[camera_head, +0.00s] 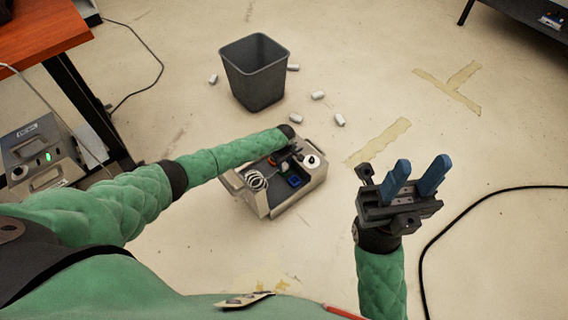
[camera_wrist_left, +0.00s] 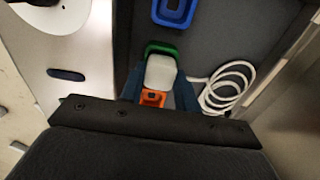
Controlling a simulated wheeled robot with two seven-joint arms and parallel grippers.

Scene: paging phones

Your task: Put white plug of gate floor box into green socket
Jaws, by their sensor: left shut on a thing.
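The floor box (camera_head: 283,204) is an open grey metal box on the floor. In the left wrist view, my left gripper (camera_wrist_left: 160,80) is inside it, its blue fingers shut on the white plug (camera_wrist_left: 160,71). The plug overlaps the near part of the green socket (camera_wrist_left: 164,46); I cannot tell whether it is seated or just above. An orange piece (camera_wrist_left: 153,98) shows between the fingers. A blue socket (camera_wrist_left: 175,10) lies beyond. In the head view, my left arm hides much of the plug and green socket. My right gripper (camera_head: 414,178) is open and empty, right of the box.
A coiled white cable (camera_wrist_left: 212,98) lies beside the fingers in the box. A round white disc (camera_head: 312,161) is on the box's right side. A dark bin (camera_head: 256,75) and several small white cylinders stand or lie behind. A black cable (camera_head: 450,225) crosses the floor at right.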

